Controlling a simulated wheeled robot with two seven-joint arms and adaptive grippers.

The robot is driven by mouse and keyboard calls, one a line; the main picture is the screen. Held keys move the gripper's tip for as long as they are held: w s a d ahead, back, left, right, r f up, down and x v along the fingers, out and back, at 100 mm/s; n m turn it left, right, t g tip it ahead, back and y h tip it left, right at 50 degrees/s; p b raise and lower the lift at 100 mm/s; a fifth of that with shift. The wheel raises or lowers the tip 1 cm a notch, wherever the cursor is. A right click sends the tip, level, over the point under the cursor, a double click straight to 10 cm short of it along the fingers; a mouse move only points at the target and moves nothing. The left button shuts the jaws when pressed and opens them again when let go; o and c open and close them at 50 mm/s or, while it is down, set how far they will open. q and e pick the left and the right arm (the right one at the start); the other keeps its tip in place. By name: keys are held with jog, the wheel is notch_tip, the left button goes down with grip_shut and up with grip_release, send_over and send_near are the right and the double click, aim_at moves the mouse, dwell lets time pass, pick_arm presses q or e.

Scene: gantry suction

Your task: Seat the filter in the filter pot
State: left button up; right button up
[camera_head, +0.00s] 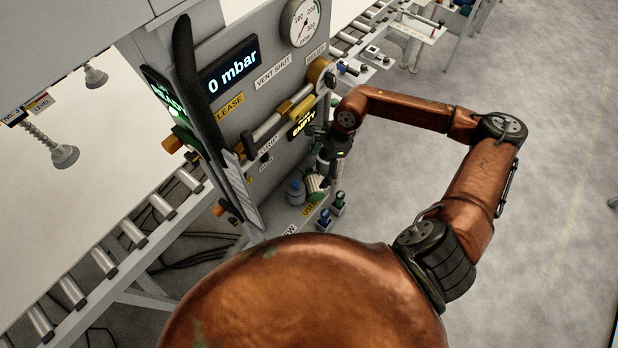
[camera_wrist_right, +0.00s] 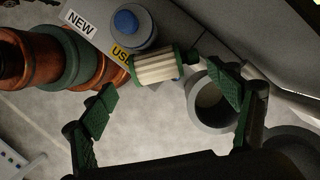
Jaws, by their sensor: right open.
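My right gripper (camera_head: 335,152) reaches down beside the grey cabinet. In the right wrist view its two green-padded fingers (camera_wrist_right: 158,80) are spread wide. A filter (camera_wrist_right: 158,67) with white pleats and green end caps shows between the fingertips, and I see no finger closed on it. It also shows below the gripper in the head view (camera_head: 314,184). A grey round open-topped cup (camera_wrist_right: 214,101), which looks like the filter pot, lies partly behind the right-hand finger; its inside looks empty. My left gripper is not in view.
A grey pot-shaped part with a blue knob (camera_wrist_right: 131,27) stands beside the filter, near the NEW label (camera_wrist_right: 84,23) and the partly hidden yellow label (camera_wrist_right: 122,55). The cabinet (camera_head: 262,70) carries a gauge (camera_head: 300,22) and a 0 mbar display (camera_head: 231,70). Open floor (camera_head: 545,200) lies right.

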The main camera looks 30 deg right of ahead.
aim_at(314, 182)
jog(key=f, duration=0.1)
jog(key=f+p, duration=0.1)
jog(key=s+a+f, duration=0.1)
jog(key=shift+f+p, duration=0.35)
jog(key=shift+p, duration=0.05)
jog(key=shift+p+x, duration=0.3)
jog(key=shift+x, duration=0.9)
jog(key=shift+w+f, duration=0.15)
jog(key=shift+f, duration=0.2)
jog(key=c, duration=1.3)
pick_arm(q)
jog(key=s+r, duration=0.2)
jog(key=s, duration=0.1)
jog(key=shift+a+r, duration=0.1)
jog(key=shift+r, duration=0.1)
pick_arm(e)
jog(key=shift+c, duration=0.9)
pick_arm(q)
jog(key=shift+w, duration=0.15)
